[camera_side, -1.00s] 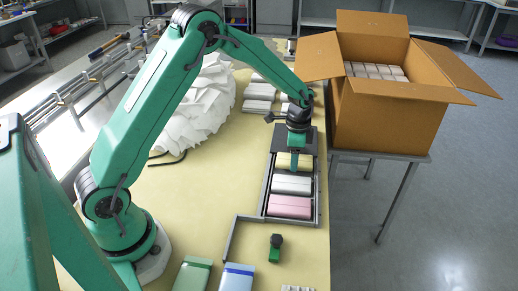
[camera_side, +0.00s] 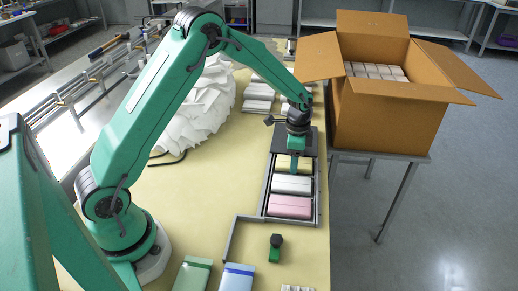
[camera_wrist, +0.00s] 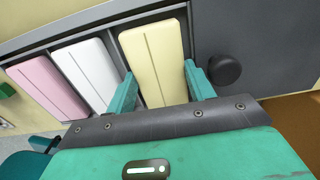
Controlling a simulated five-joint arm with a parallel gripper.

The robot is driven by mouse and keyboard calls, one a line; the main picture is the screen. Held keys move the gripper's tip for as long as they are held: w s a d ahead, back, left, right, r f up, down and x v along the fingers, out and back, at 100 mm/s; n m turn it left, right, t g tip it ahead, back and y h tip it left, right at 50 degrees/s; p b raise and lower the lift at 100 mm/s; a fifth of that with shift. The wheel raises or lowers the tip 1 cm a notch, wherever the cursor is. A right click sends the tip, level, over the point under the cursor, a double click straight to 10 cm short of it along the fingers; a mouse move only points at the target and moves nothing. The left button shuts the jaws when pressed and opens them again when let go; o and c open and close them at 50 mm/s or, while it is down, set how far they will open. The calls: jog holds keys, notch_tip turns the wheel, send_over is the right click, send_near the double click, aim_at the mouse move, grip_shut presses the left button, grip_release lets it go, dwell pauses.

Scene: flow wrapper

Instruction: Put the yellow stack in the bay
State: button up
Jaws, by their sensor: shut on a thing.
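The yellow stack (camera_side: 283,162) is at the far end of a grey-railed tray (camera_side: 264,200), beyond a white stack (camera_side: 291,185) and a pink stack (camera_side: 289,207). My gripper (camera_side: 293,165) is over this far end, shut on the yellow stack. In the wrist view, the yellow stack (camera_wrist: 152,55) lies between the two green fingers of my gripper (camera_wrist: 160,75), one on each long side. The white stack (camera_wrist: 88,68) and pink stack (camera_wrist: 45,85) are to its left. The stack's underside is hidden, so I cannot tell whether it touches the tray floor.
A dark plate (camera_wrist: 255,40) with a black knob (camera_wrist: 223,70) borders the yellow stack's place. An open cardboard box (camera_side: 385,125) stands right of the table. A crumpled white pile (camera_side: 200,105) is at left. A small green-and-black part (camera_side: 275,248) sits in front of the tray.

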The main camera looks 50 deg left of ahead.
jog(key=shift+f, duration=0.1)
dwell(0.3)
jog(key=o, duration=0.9)
jog(key=shift+c, duration=1.1)
jog(key=shift+r, duration=0.2)
